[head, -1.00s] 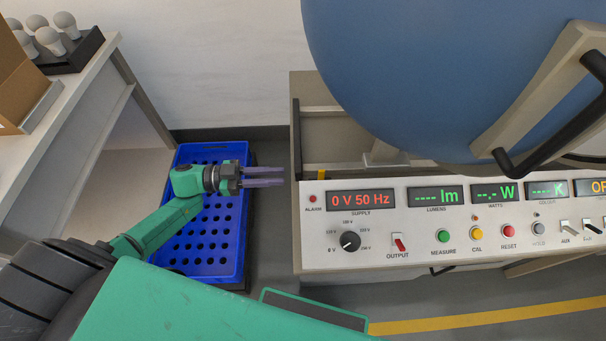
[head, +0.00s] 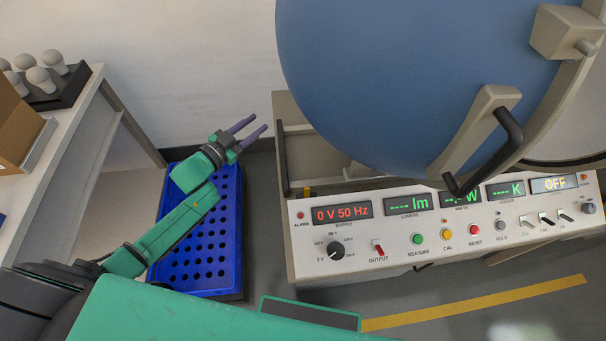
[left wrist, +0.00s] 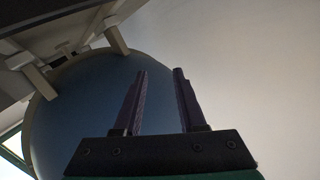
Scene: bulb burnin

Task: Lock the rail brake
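My left gripper (head: 259,122) is open and empty, above the far end of the blue crate and left of the bench, its fingers pointing up and right. In the left wrist view its two purple fingers (left wrist: 157,75) stand apart with nothing between them. The big blue sphere (head: 400,80) fills the upper middle of the head view. It also shows behind the fingers in the left wrist view (left wrist: 80,110). A small yellow piece (head: 307,190) shows at the bench's left rail, mostly hidden; I cannot tell whether it is the rail brake. My right gripper is not in view.
The control panel (head: 360,245) runs along the bench front, with knobs, buttons and switches. A black bar (head: 282,160) stands at the bench's left end. The blue crate (head: 160,240) is on the floor. A white table (head: 75,130) with bulbs stands left.

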